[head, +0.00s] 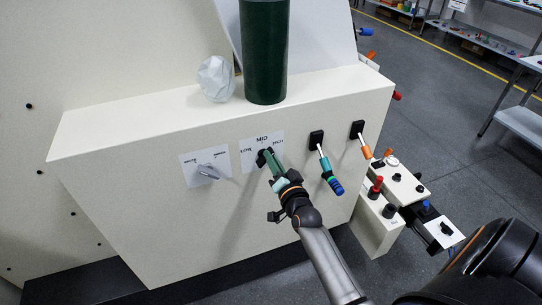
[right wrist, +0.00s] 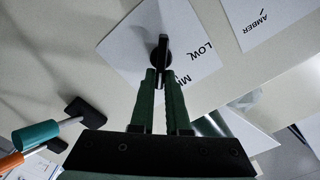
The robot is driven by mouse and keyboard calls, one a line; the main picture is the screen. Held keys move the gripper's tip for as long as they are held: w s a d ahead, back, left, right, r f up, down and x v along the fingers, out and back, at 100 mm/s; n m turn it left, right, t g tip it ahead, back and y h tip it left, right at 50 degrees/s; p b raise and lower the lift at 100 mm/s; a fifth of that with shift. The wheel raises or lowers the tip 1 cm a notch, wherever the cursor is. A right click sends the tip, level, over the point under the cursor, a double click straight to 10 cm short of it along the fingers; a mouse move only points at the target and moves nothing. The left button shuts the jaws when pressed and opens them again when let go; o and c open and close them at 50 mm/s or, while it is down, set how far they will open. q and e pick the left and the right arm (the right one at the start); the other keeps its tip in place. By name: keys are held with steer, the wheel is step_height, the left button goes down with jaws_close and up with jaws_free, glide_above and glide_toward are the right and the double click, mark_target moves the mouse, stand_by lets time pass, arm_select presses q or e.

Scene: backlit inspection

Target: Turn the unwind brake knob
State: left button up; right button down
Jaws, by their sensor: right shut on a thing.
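The black knob (head: 262,157) is on the front of the cream cabinet, on a white label reading MID at the top with smaller words at its sides. It also shows in the right wrist view (right wrist: 161,46), its black grip standing out from the label, where LOW is readable. My right gripper (head: 268,158) has its green fingers closed on this knob; in the right wrist view the fingers (right wrist: 160,80) meet at its near end. The fingers hide part of the knob, and its exact setting is hard to read. My left gripper is not in view.
A dark green cylinder (head: 265,55) and crumpled white object (head: 216,79) stand on the ledge.

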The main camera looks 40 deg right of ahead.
steer(key=shift+d+f+m, duration=0.1)
steer(key=shift+d+m, duration=0.05)
steer(key=shift+m, duration=1.75)
steer(key=c, duration=0.9)
jaws_free()
steer(key=shift+f, duration=0.1)
steer(key=shift+s+p, duration=0.1)
steer(key=shift+p, duration=0.2)
steer(key=p+v, duration=0.3)
steer(key=v, duration=0.9)
steer(key=shift+s+p, duration=0.2)
steer(key=shift+p, duration=0.2)
